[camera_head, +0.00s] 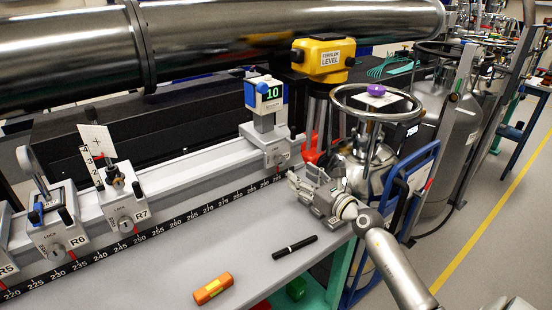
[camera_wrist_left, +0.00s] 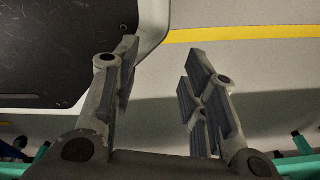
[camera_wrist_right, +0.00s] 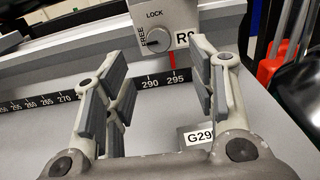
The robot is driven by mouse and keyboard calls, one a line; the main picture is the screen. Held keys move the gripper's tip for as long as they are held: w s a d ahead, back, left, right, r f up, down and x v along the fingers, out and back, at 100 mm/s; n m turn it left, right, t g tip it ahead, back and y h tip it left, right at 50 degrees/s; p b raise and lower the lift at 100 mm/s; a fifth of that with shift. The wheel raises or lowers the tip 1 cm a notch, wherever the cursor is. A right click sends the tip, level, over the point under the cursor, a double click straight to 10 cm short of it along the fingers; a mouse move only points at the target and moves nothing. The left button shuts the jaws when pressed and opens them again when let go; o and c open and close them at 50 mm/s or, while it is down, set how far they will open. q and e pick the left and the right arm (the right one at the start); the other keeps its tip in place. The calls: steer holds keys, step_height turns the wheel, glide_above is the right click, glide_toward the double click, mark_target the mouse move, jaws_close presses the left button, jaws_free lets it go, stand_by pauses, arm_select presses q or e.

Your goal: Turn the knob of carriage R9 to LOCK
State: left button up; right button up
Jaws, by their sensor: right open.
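Carriage R9 (camera_head: 273,146) is the grey block at the far right of the rail, carrying a white and blue unit with a green "10" display. In the right wrist view its round grey knob (camera_wrist_right: 158,40) sits on the front face, with FREE at its left and LOCK above. The pointer's exact setting is hard to read. The R9 label is partly hidden by a finger. My right gripper (camera_wrist_right: 155,72) is open and empty; its fingers are on either side of the knob in view, apart from it. In the head view my right gripper (camera_head: 300,188) is below-right of the carriage. My left gripper (camera_wrist_left: 156,75) is open and empty over the floor.
Carriages R7 (camera_head: 124,212) and R6 (camera_head: 56,235) stand further left on the rail. An orange block (camera_head: 213,289) and a black marker (camera_head: 295,247) lie on the bench. A gas cylinder with a handwheel (camera_head: 376,103) stands close to my right arm.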

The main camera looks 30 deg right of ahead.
mark_target(282, 162)
steer(key=w, duration=0.4)
steer(key=shift+a+r, duration=0.1)
steer(key=shift+a, duration=0.15)
steer(key=w, duration=0.5)
steer(key=shift+w+a+b, duration=0.1)
steer(key=shift+a+b, duration=0.1)
steer(key=shift+b, duration=0.1)
steer(key=shift+w, duration=0.4)
steer(key=shift+c, duration=0.4)
arm_select(q)
steer(key=s, duration=0.3)
steer(key=shift+f, duration=0.3)
arm_select(e)
steer(key=c, duration=0.9)
